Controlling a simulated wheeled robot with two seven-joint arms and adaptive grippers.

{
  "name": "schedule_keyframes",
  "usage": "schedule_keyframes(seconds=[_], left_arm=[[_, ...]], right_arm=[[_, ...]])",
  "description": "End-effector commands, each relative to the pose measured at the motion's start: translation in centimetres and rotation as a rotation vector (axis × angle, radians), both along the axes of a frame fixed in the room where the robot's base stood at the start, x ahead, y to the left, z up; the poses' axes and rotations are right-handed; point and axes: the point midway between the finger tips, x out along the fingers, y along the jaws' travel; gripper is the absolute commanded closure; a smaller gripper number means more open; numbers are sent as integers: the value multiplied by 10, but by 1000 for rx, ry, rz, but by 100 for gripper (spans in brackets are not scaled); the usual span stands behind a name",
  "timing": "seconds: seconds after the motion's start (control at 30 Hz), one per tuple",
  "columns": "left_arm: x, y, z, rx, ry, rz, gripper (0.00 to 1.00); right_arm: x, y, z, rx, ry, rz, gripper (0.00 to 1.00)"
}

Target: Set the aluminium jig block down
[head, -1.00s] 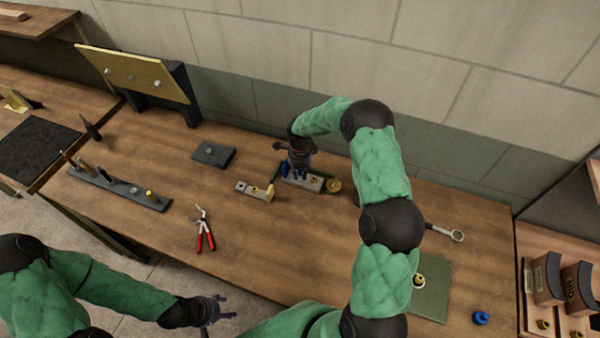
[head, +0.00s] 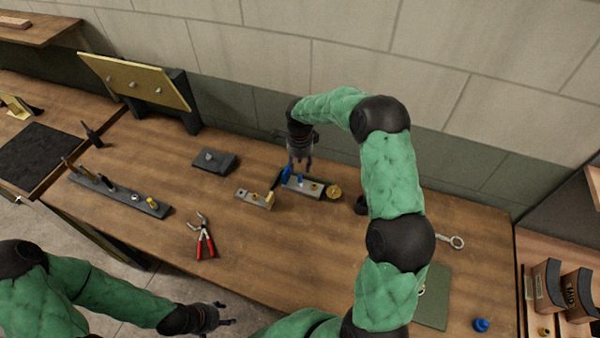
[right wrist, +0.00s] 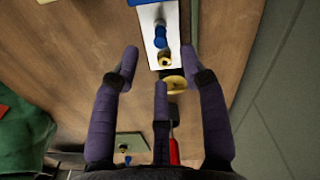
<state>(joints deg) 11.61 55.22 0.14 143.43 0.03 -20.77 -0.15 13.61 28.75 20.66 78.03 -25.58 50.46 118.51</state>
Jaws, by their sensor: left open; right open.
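The aluminium jig block (head: 322,194) is a pale bar lying on the bench near the wall. It carries small blue and brass pieces on top, and it also shows in the right wrist view (right wrist: 147,17). My right gripper (head: 301,168) is above its left part, open, with nothing between its fingers. In the right wrist view the spread fingers (right wrist: 160,68) are apart from the block, which lies beyond the fingertips. My left gripper (head: 224,315) is open and empty in front of the bench's near edge.
A brass disc (head: 334,191) sits at the block's right end. A smaller stepped block (head: 250,199) is just left. Red-handled pliers (head: 205,240), a tool rack (head: 125,197), a dark block (head: 215,161) and a green mat (head: 434,300) stand around. The front middle bench is clear.

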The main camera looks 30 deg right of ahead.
Motion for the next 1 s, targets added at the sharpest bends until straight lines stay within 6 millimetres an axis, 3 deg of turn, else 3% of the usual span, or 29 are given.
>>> schedule_keyframes(seconds=[0.1,0.3,1.0], left_arm=[[0,0,1,0,0,0,48],[0,0,1,0,0,0,48],[0,0,1,0,0,0,48]], right_arm=[[0,0,17,-1,-2,0,56],[0,0,29,0,1,-1,56],[0,0,30,0,1,0,56]])
